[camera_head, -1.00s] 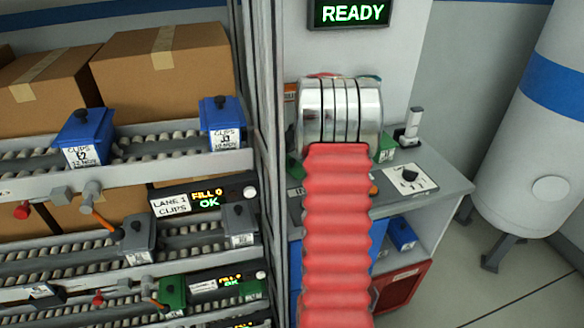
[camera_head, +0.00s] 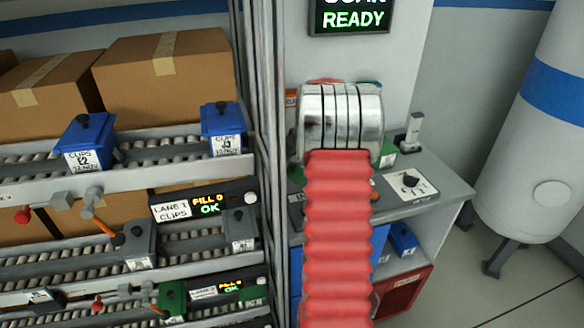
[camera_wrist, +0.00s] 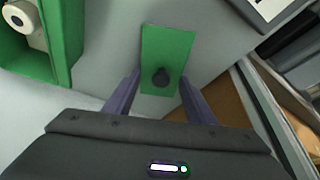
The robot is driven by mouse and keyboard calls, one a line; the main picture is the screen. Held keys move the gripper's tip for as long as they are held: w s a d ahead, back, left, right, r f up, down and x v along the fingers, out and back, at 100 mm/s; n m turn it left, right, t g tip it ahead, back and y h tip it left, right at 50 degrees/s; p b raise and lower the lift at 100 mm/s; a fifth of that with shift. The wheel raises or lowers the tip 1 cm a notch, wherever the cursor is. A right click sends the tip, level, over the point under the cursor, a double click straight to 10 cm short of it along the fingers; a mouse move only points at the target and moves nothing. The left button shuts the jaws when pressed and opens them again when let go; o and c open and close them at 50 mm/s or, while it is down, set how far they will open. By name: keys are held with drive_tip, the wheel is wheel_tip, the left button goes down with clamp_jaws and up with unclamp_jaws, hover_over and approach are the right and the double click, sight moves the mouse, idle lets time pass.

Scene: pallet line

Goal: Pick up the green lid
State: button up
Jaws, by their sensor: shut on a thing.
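The green lid (camera_wrist: 170,45) is a flat green rectangle with a dark round knob (camera_wrist: 161,77), seen in the wrist view. My gripper (camera_wrist: 160,79) has one finger on each side of the lid's near end and is shut on it, with the knob between the fingers. I cannot tell whether the lid touches the pale surface below. In the head view my arm hides the gripper and the lid.
A green bin (camera_wrist: 61,45) with a pale round part in it stands at left in the wrist view. Racks with blue bins (camera_head: 223,128) stand at left. A white tank (camera_head: 545,130) stands at right.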

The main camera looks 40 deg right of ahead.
sight(292, 164)
wheel_tip(292, 164, up, 9)
drive_tip(key=shift+r, duration=0.35)
drive_tip(key=shift+s, duration=0.1)
idle(0.6)
